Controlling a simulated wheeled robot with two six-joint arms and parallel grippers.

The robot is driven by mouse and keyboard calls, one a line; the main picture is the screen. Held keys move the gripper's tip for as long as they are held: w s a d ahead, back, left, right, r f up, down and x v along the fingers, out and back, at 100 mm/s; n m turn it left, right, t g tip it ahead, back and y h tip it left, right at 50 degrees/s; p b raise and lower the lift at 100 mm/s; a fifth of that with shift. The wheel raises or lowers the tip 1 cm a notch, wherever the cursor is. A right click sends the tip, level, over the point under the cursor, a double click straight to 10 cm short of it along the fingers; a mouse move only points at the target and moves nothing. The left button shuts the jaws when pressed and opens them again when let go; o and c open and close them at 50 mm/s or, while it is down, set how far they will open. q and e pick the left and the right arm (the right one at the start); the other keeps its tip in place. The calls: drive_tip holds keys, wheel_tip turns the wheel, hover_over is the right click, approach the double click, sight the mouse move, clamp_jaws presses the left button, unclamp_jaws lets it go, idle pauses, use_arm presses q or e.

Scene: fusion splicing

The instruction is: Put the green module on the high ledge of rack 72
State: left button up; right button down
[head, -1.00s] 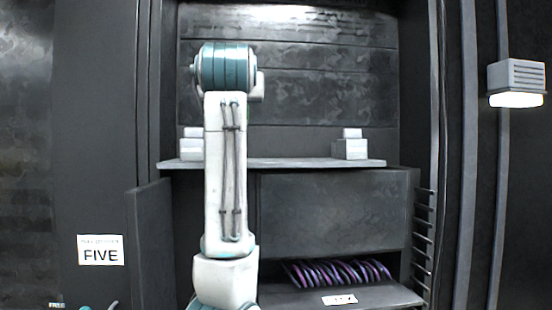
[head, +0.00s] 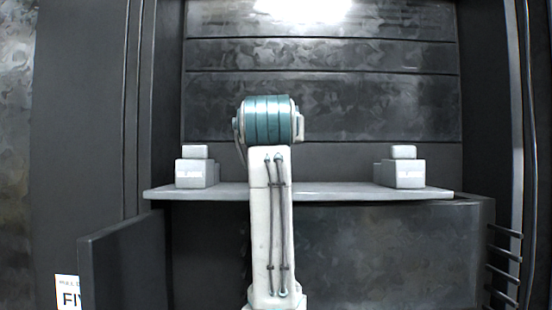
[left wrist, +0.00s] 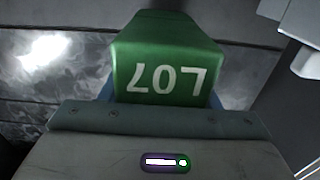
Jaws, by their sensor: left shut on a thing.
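The green module (left wrist: 163,55) shows large in the left wrist view, with the marking L07 upside down on its near face. My left gripper (left wrist: 160,92) is shut on it, with bluish finger parts just showing on both sides. In the head view my own arm stands in front of the ledge and hides the gripper and the module. The high ledge (head: 340,192) is a pale grey shelf across the rack (head: 320,105). The rack number is not readable. My right gripper is not in view.
A pale two-step block stands at the ledge's left end (head: 196,172) and another at its right end (head: 405,173). The ledge between them looks clear where my arm does not cover it. An open dark door panel (head: 122,262) juts out at lower left.

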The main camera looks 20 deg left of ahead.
use_arm(q)
drive_tip(key=shift+w+f, duration=0.9)
drive_tip(key=shift+f, duration=0.05)
drive_tip(key=f, duration=0.1)
drive_tip(key=f+p, duration=0.1)
drive_tip(key=shift+s+f, duration=0.3)
drive_tip(key=shift+f, duration=0.05)
drive_tip(key=shift+s+f, duration=0.25)
drive_tip(key=shift+f, duration=0.15)
drive_tip(key=shift+w+f, duration=0.2)
drive_tip(key=shift+w, duration=0.15)
drive_tip(key=o, duration=1.1)
drive_tip(key=shift+s, duration=0.15)
drive_tip(key=shift+s+r, duration=0.1)
